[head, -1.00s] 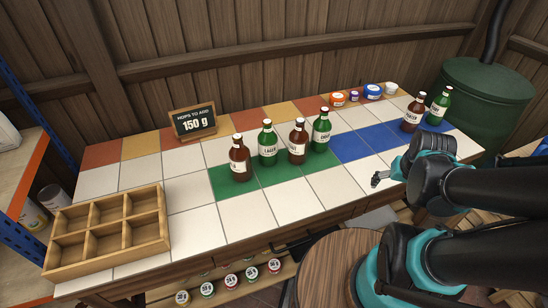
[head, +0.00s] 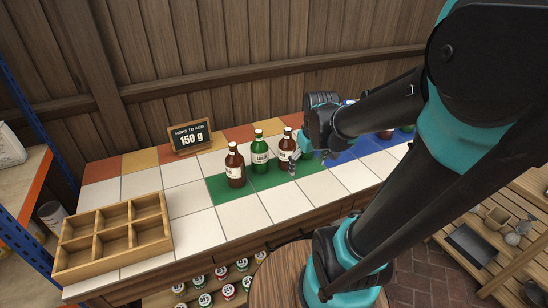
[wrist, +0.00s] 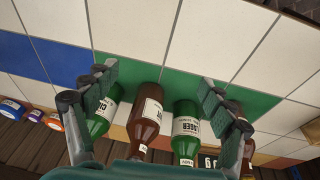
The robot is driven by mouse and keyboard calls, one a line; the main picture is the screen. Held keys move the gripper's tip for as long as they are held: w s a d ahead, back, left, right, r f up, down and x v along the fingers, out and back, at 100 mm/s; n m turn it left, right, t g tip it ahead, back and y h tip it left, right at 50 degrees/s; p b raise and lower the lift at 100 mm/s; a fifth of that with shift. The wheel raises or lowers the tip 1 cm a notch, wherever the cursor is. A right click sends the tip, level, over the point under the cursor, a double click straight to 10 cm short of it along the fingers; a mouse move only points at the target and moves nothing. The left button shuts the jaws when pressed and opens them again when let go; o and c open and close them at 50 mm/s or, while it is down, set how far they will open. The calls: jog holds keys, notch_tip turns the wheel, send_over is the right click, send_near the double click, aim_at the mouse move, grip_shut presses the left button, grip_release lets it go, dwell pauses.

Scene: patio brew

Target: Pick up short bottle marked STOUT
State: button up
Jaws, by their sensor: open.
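No label in view reads clearly as STOUT. On the green tiles in the head view stand a brown bottle (head: 235,166), a green LAGER bottle (head: 260,153) and a second brown bottle (head: 286,152). My gripper (head: 308,160) is open and empty, beside and partly over the second brown bottle. In the wrist view that brown bottle (wrist: 146,124) and the LAGER bottle (wrist: 186,128) show upside down between the spread fingers (wrist: 160,92). Another green bottle (wrist: 103,116) is partly behind the left finger; the first brown bottle (wrist: 246,150) is mostly hidden behind the right finger.
A wooden divided crate (head: 81,246) sits empty at the left front. Coloured tubs (wrist: 35,116) show in the wrist view. White tiles (head: 232,219) in front of the bottles are clear.

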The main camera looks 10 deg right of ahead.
aim_at(287, 138)
jog(key=w+a+r+n+g, duration=0.1)
jog(key=w+r+n, duration=0.2)
jog(key=w+r, duration=0.1)
jog(key=w+a+r+n+g, duration=0.1)
jog(key=w+r+n, duration=0.1)
jog(key=w+r, duration=0.2)
jog(key=w+a+r+n+g, duration=0.1)
jog(key=w+a+r+n, duration=0.1)
jog(key=w+r, duration=0.3)
jog(key=shift+w+a+n, duration=0.1)
jog(key=shift+w+n, duration=0.4)
jog(key=shift+n, duration=0.3)
notch_tip(287, 138, down, 12)
jog(key=shift+f, duration=0.1)
jog(key=shift+w+f, duration=0.2)
jog(key=shift+f, duration=2.35)
jog(key=shift+c, duration=0.6)
jog(key=c, duration=1.7)
